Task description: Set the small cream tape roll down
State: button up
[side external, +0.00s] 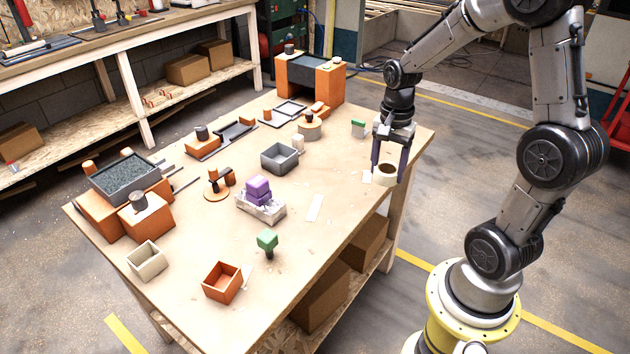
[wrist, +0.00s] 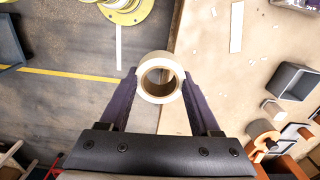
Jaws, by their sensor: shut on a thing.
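The small cream tape roll (side external: 386,178) is at the right edge of the wooden table (side external: 340,235) in the side view, with its brown inner core facing up. My gripper (side external: 389,170) points down and is shut on the roll, one finger on each side. In the wrist view the roll (wrist: 160,77) sits between the two dark fingertips (wrist: 158,80), its hole facing the camera. The roll overlaps the line of the table edge there. I cannot tell whether its underside touches the table or hangs just above it.
A white strip (side external: 314,207) lies left of the roll, with a small white piece (side external: 367,175) close beside it. A green-and-white block (side external: 358,128) stands behind. A grey open box (side external: 279,157) and a purple block (side external: 258,190) are farther left.

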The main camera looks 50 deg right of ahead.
jog(key=shift+s+r, duration=0.1)
jog(key=w+a+r+n, duration=0.2)
jog(key=w+a, duration=0.2)
jog(key=w, duration=0.3)
jog(key=w+a+r+n, duration=0.1)
jog(key=w+a+n, duration=0.1)
jog(key=w+a, duration=0.35)
jog(key=w+a+f+n, duration=0.1)
jog(key=w+a+n, duration=0.2)
jog(key=w+a, duration=0.5)
jog(key=n, duration=0.1)
send_over(205, 232)
jog(key=f, duration=0.7)
jog(key=s+f, duration=0.1)
jog(key=f, duration=0.2)
jog(key=shift+d+f, duration=0.1)
jog(key=shift+f, duration=0.3)
jog(key=shift+w+f, duration=0.4)
jog(key=shift+f, duration=0.1)
jog(key=shift+w+f, duration=0.1)
jog(key=shift+f, duration=1.5)
